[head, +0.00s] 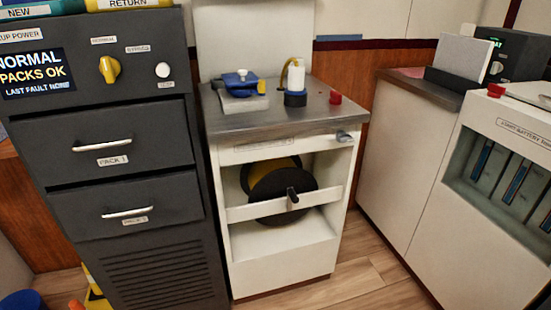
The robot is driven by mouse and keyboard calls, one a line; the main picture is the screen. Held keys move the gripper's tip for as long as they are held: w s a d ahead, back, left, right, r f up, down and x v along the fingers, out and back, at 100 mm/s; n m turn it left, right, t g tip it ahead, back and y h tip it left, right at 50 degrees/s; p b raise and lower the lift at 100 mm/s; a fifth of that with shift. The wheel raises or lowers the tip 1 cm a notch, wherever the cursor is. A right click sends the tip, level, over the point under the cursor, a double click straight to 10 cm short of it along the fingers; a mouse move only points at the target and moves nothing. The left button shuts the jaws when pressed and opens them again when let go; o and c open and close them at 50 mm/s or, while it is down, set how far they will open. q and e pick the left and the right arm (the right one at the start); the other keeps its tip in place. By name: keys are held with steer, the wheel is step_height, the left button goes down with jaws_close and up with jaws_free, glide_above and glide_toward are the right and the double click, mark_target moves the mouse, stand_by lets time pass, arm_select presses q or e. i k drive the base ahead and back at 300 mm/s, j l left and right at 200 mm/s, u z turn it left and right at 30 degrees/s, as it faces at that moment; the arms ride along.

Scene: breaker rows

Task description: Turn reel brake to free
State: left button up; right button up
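A reel with a black front disc (270,208) and a yellow part behind it sits in the open bay of the white cabinet (285,268) in the middle of the head view. A dark crank handle (292,197) sticks out in front of a white crossbar. A small grey lever or knob (345,137) is at the cabinet's upper right front edge; it may be the reel brake, but I cannot read a label on it. A faint label strip (265,146) is on the front panel. Neither of my grippers is in view.
A grey-topped counter (310,112) over the reel carries a blue-lidded device (240,82), a white bottle (296,76) and a red knob (335,97). A dark drawer cabinet (110,180) stands left, a white battery rack (470,210) right. Wooden floor (370,280) is clear between.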

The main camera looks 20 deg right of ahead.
mark_target(342, 137)
steer(key=z, duration=0.7)
